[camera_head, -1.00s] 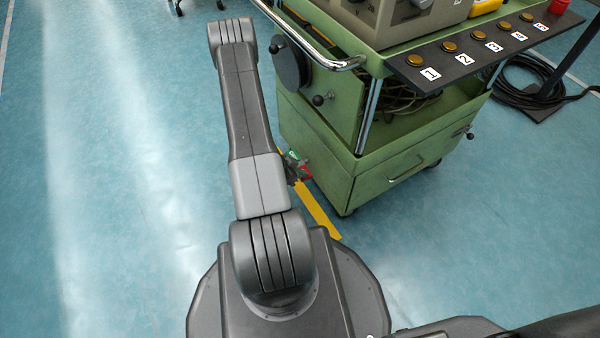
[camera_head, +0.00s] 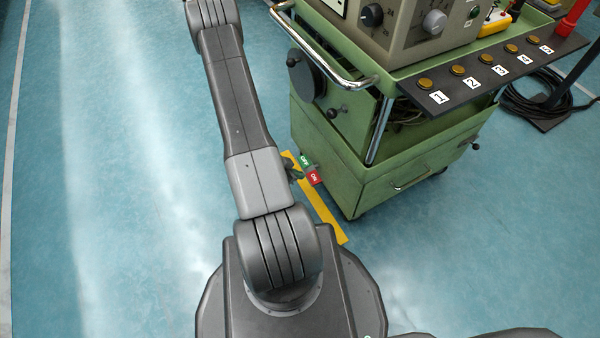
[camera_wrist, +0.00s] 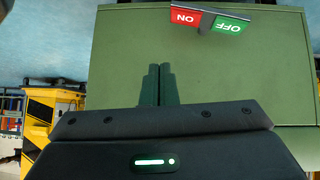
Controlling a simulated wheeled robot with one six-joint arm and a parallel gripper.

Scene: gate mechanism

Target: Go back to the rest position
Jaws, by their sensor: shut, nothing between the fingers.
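My gripper (camera_wrist: 159,86) shows in the wrist view with its two dark fingers together and nothing between them. It faces the plain green side of the cart (camera_wrist: 140,40). A red ON and green OFF sign (camera_wrist: 211,20) shows upside down above the fingertips, and I see no contact with it. In the head view my arm reaches up and away to the left of the green cart (camera_head: 365,185). The ON/OFF sign (camera_head: 310,168) shows just right of my arm, low by the cart's left side.
The cart carries a grey instrument (camera_head: 405,25) and a black shelf (camera_head: 490,68) with several numbered brass buttons. A metal handle rail (camera_head: 335,75) sticks out at its left. A black cable coil (camera_head: 530,95) lies at right. The blue floor (camera_head: 110,200) at left is clear.

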